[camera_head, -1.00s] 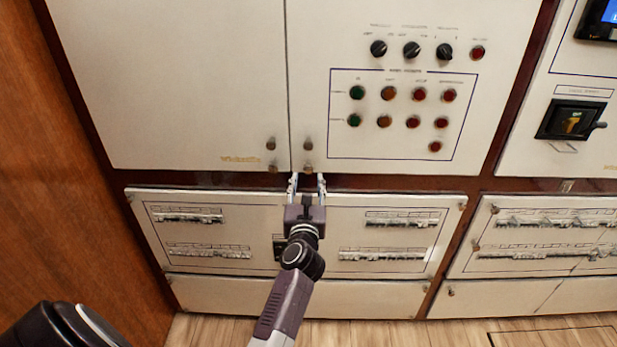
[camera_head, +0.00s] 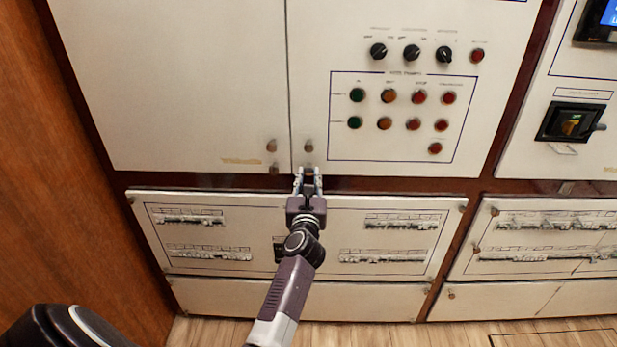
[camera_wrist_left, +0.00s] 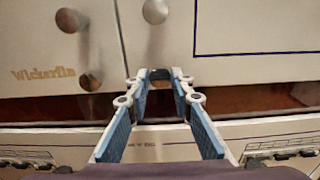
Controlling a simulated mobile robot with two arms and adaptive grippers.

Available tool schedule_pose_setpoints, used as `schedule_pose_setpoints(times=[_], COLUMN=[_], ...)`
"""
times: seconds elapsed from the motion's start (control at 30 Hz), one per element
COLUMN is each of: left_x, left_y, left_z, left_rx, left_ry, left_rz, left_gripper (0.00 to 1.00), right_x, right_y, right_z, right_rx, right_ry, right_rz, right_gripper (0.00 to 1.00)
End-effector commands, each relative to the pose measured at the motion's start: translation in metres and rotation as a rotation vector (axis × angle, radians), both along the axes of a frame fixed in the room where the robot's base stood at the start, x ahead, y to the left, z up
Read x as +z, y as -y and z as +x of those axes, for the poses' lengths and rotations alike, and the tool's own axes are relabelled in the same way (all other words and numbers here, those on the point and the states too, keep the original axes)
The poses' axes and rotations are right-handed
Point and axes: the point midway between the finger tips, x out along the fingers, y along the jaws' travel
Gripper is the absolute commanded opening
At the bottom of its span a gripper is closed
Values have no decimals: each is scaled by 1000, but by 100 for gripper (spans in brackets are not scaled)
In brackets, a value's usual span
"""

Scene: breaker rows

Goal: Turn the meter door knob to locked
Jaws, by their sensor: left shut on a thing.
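The door with the buttons has two small round knobs near its lower left corner. The upper knob (camera_head: 308,146) is clear of my gripper and also shows in the left wrist view (camera_wrist_left: 155,11). My left gripper (camera_head: 308,172) is shut on the lower knob (camera_wrist_left: 160,74), which sits dark between the fingertips at the door's bottom edge. In the left wrist view my left gripper (camera_wrist_left: 160,78) has a finger on each side of that knob. The fingers mostly hide it in the head view, so its angle cannot be told. My right gripper is not in view.
The left door has two similar knobs, an upper (camera_head: 271,146) and a lower (camera_head: 274,169), close beside my gripper. Rotary switches and several coloured buttons (camera_head: 419,96) are above right. A breaker panel (camera_head: 300,205) lies below, under my arm.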

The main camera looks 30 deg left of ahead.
Motion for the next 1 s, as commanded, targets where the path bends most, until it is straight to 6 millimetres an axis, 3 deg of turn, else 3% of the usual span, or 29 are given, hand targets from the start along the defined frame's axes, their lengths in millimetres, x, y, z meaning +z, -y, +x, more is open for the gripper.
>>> schedule_pose_setpoints(times=[0.47,1.0], left_x=[2,1], left_y=[0,1], left_z=[0,0], left_rx=[-1,-2], left_ry=[-72,-330], left_rz=[113,530], left_gripper=[0,0], right_x=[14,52], right_y=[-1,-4], right_z=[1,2], right_rx=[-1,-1], right_ry=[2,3], right_rz=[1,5], right_gripper=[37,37])
